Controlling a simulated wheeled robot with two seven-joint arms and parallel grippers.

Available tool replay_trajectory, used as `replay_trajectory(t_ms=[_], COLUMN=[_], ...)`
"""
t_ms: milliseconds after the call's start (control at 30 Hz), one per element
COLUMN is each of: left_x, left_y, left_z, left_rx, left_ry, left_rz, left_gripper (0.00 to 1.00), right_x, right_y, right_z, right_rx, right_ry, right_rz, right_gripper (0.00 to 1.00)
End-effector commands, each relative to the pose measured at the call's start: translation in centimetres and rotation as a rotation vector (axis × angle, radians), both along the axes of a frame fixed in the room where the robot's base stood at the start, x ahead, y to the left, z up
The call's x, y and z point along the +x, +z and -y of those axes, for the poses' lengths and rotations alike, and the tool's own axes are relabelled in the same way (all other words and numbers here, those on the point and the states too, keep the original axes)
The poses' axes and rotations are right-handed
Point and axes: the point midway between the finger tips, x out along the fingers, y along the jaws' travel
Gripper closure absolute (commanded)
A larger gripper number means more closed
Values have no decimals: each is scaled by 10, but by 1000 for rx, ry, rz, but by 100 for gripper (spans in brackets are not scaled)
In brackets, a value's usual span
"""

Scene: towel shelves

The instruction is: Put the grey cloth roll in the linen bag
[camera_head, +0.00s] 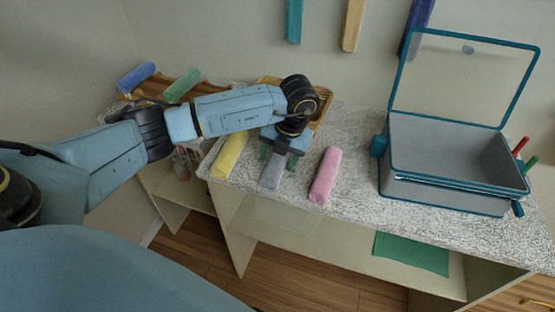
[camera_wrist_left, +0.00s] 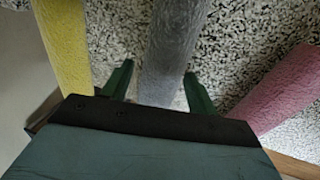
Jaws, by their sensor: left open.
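The grey cloth roll (camera_head: 272,176) lies on the speckled counter between a yellow roll (camera_head: 230,156) and a pink roll (camera_head: 325,176). My left gripper (camera_head: 277,160) is above it, pointing down, with its green fingers apart. In the left wrist view the grey roll (camera_wrist_left: 172,45) passes between the two open fingers (camera_wrist_left: 159,86), with a gap on both sides. The far end of the roll is hidden under the gripper in the head view. No linen bag can be made out for sure. My right gripper is not in view.
An open grey box (camera_head: 440,150) with teal edges and a raised lid stands on the right of the counter (camera_head: 352,130). A wooden tray (camera_head: 322,110) is partly hidden behind my left wrist. Blue (camera_head: 135,77) and green (camera_head: 181,85) rolls lie at the far left.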

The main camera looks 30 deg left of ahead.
Motion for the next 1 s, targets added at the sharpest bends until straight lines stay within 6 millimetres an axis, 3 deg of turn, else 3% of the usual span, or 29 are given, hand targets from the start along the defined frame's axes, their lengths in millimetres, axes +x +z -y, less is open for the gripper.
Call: replay_trajectory(t_ms=[33, 300, 600, 1000], left_x=[0, 0, 1, 1], left_y=[0, 1, 8, 83], left_z=[0, 0, 0, 0], left_rx=[0, 0, -1, 0], left_ry=[0, 0, -1, -2], left_rz=[0, 0, 1, 3], left_gripper=[43, 75, 76, 76], right_x=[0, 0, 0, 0], right_y=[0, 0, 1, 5], right_z=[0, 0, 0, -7], right_rx=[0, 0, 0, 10], right_ry=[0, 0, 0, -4], right_rz=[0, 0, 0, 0], right_gripper=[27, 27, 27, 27])
